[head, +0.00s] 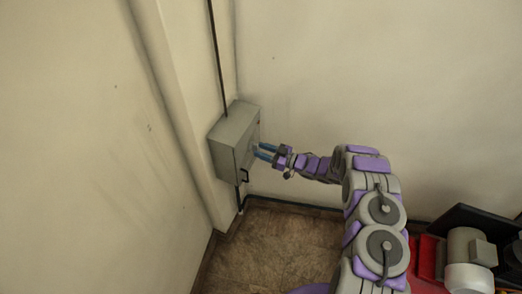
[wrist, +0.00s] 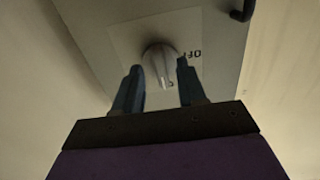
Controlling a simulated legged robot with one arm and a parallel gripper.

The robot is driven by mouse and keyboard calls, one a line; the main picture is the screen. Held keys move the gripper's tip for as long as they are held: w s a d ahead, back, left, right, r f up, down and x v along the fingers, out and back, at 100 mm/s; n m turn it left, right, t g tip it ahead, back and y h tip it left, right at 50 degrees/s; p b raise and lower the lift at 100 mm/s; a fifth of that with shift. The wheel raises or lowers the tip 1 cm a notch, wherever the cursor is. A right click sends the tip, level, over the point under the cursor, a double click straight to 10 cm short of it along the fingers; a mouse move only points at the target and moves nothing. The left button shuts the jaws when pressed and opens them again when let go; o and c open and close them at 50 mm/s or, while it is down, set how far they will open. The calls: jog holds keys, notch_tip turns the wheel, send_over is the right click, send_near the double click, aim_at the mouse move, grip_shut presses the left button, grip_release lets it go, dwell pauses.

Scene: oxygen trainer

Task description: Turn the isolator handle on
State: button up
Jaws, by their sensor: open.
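The isolator box (head: 236,133) is a grey metal cabinet on the wall in the corner, left of centre in the head view. Its front panel (wrist: 105,15) fills the upper part of the wrist view. The isolator handle (wrist: 161,62) is a pale round knob with a grip on a light plate, beside dark letters that look like "OFF" turned over. My gripper (head: 264,152) is at the box's front. In the wrist view my gripper (wrist: 158,88) is open, with one blue finger on each side of the handle. I cannot tell whether either finger touches it.
A dark door handle (wrist: 241,11) sticks out of the box near the knob. A conduit (head: 217,50) runs up from the box, and a pipe (head: 290,204) runs along the wall's foot. Red and grey machinery (head: 468,255) stands at lower right. Brown floor (head: 265,245) below the box is clear.

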jog(key=p+v, duration=0.1)
jog(key=v, duration=1.5)
jog(key=shift+d+p, duration=0.25)
jog(key=shift+p, duration=0.1)
